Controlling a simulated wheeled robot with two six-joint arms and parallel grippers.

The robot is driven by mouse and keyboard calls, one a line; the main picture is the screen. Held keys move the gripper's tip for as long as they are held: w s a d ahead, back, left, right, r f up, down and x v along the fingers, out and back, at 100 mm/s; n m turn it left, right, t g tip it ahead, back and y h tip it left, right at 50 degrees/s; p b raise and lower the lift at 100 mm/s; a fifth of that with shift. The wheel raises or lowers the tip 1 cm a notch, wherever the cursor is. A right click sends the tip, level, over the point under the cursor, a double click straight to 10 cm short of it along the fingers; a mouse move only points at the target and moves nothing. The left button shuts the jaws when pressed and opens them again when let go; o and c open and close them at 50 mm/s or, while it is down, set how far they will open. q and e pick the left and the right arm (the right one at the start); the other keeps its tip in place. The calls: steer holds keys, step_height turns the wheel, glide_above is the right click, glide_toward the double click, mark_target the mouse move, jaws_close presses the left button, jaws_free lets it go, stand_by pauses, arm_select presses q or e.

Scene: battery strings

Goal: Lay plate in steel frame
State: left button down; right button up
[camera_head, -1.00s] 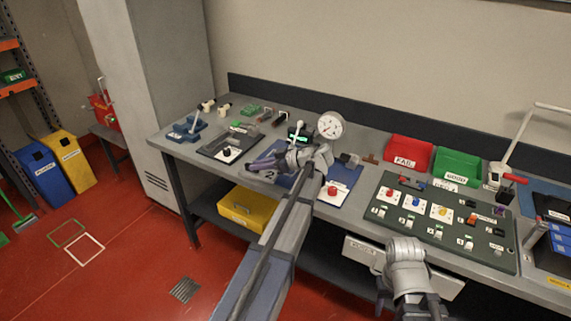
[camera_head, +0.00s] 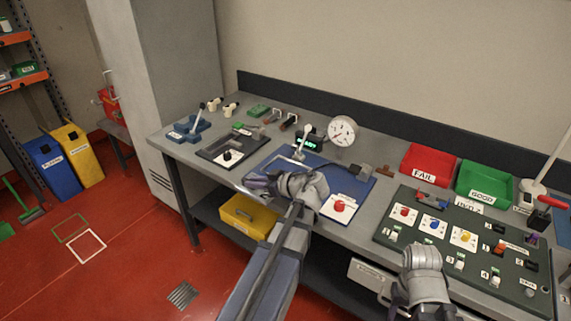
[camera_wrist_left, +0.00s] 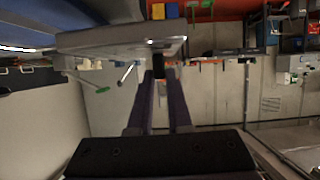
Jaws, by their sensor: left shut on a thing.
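My left gripper (camera_head: 262,183) is shut, low over the front left edge of the blue board (camera_head: 345,187) on the bench. The slab's exact hold is unclear. In the head view the gripper mostly hides what it holds.
A round gauge (camera_head: 342,131) stands at the back of the blue board, with a red button (camera_head: 339,205) in front. A dark tray (camera_head: 228,147) is to the left. Red (camera_head: 430,160) and green (camera_head: 484,184) bins and a green control panel (camera_head: 480,225) are to the right.

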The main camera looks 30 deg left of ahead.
arm_select(q)
steer(key=w, duration=0.8)
steer(key=w+d, duration=0.1)
steer(key=w, duration=0.2)
steer(key=shift+w, duration=0.4)
steer(key=w, duration=0.4)
steer(key=shift+w+d, duration=0.1)
steer(key=shift+f+b, duration=0.7)
steer(key=shift+s, duration=0.2)
steer(key=shift+f, duration=0.15)
steer(key=shift+f+b, duration=0.4)
steer(key=shift+b, duration=0.15)
steer(key=shift+f, duration=0.1)
steer(key=c, duration=0.8)
jaws_free()
steer(key=shift+c, duration=0.2)
